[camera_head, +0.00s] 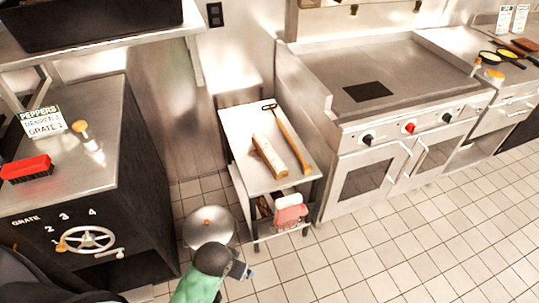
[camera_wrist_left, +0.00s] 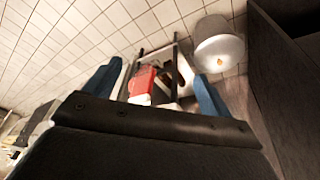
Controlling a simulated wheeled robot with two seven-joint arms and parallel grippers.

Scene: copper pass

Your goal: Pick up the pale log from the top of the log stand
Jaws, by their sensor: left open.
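The pale log (camera_head: 269,156) lies on the white top of the log stand (camera_head: 243,128), a small table between the dark grate oven and the griddle. A long wooden-handled tool (camera_head: 290,140) with a dark looped end lies beside the log on its right. My left gripper (camera_head: 243,271) is in front of and below the stand, apart from the log. In the left wrist view its blue fingers (camera_wrist_left: 154,84) are spread with nothing gripped. That view shows the stand's front with a red and white thing (camera_wrist_left: 142,84); I cannot make out the log there. My right gripper is not in view.
A round metal bin (camera_head: 209,226) stands on the floor left of the stand, close to my left arm. The dark oven (camera_head: 90,240) with a handwheel is at left. The griddle (camera_head: 400,80) is at right. Tiled floor (camera_head: 400,245) at front right is clear.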

